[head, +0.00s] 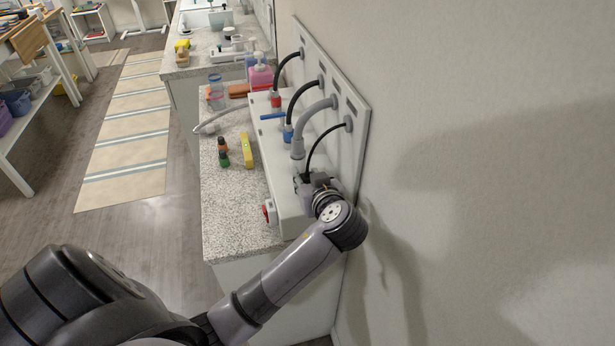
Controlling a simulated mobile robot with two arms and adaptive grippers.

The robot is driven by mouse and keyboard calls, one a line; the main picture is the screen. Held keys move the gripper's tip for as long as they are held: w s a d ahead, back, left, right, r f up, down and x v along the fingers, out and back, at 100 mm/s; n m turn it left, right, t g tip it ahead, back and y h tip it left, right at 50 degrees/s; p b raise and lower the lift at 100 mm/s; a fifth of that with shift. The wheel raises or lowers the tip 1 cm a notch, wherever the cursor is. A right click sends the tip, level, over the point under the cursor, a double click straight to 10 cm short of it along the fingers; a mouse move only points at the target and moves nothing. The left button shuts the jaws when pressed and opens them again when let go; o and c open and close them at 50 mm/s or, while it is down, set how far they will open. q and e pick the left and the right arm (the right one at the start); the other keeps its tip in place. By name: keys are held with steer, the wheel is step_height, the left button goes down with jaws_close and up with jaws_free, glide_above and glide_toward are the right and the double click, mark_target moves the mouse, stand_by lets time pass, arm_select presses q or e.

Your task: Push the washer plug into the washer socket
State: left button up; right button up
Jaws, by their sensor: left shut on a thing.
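My left gripper (308,184) is at the near end of a white box-like unit (262,152) against the wall. A black cable (318,147) curves from the grey wall panel (360,115) down into this gripper. The gripper is shut on the cable's end, which I take to be the washer plug; the plug itself is mostly hidden by the fingers and wrist. I cannot make out the washer socket, and I cannot tell whether the plug touches it. My right gripper is not in view.
Small bottles (222,150) and a yellow level (247,150) stand on the speckled counter (235,215), whose near part is clear.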

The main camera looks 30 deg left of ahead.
arm_select(q)
steer(key=shift+f, duration=0.2)
steer(key=o, duration=1.2)
steer(key=v, duration=1.2)
steer(key=shift+r, duration=0.1)
